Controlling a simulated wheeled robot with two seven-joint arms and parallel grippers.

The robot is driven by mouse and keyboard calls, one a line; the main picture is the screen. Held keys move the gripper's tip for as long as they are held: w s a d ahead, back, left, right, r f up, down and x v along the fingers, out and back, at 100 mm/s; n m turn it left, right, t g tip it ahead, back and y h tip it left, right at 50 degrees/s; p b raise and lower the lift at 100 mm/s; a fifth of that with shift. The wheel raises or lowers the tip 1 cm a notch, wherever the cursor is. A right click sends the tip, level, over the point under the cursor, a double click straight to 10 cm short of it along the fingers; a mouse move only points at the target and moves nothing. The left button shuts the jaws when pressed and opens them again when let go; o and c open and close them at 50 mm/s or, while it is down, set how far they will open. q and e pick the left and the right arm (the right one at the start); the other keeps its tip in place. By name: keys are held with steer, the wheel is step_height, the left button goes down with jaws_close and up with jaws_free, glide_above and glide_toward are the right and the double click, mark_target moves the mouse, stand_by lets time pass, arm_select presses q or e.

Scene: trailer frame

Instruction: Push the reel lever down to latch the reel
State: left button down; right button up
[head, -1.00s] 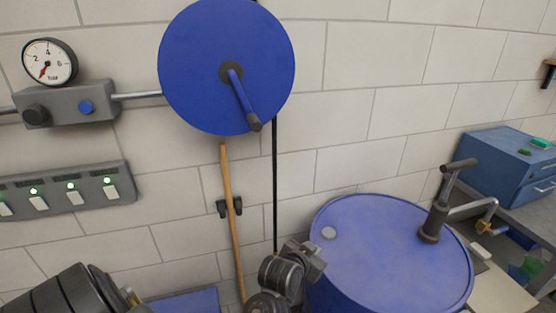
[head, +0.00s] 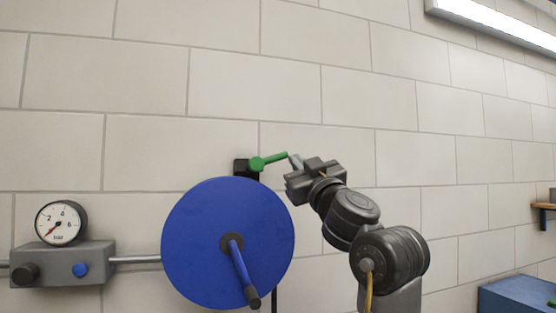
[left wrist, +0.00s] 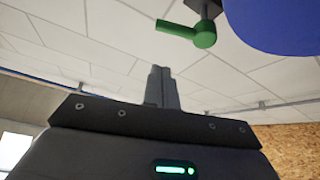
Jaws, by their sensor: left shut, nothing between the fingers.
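The blue reel (head: 205,225) is on the wall, with its dark-tipped blue crank (head: 241,270) hanging down from the hub. The green reel lever (head: 270,161) sits on a dark block (head: 243,168) just above the reel and points right, tilted slightly up. My left gripper (head: 295,161) is just right of the lever's free end, its fingers shut and empty. In the left wrist view the shut fingers (left wrist: 159,72) show below the green lever (left wrist: 178,29), with a gap in the picture. The reel's blue edge (left wrist: 275,25) fills the upper right there. My right gripper is not in view.
A pressure gauge (head: 60,222) on a grey box (head: 62,263) stands left of the reel, joined by a metal pipe (head: 135,260). A blue cabinet (head: 520,291) is at the lower right. The wall above the lever is bare.

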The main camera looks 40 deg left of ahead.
arm_select(q)
steer(key=s+r+n+g, duration=0.1)
steer(key=s+r, duration=0.1)
step_height(320, 180, up, 6)
steer(key=f+p, duration=0.1)
steer(key=p, duration=0.6)
glide_above(270, 160)
steer(key=d, duration=0.2)
steer(key=f, duration=0.1)
steer(key=f+p, duration=0.2)
steer(key=f, duration=0.1)
steer(key=shift+w+d, duration=0.25)
steer(key=shift+w, duration=0.05)
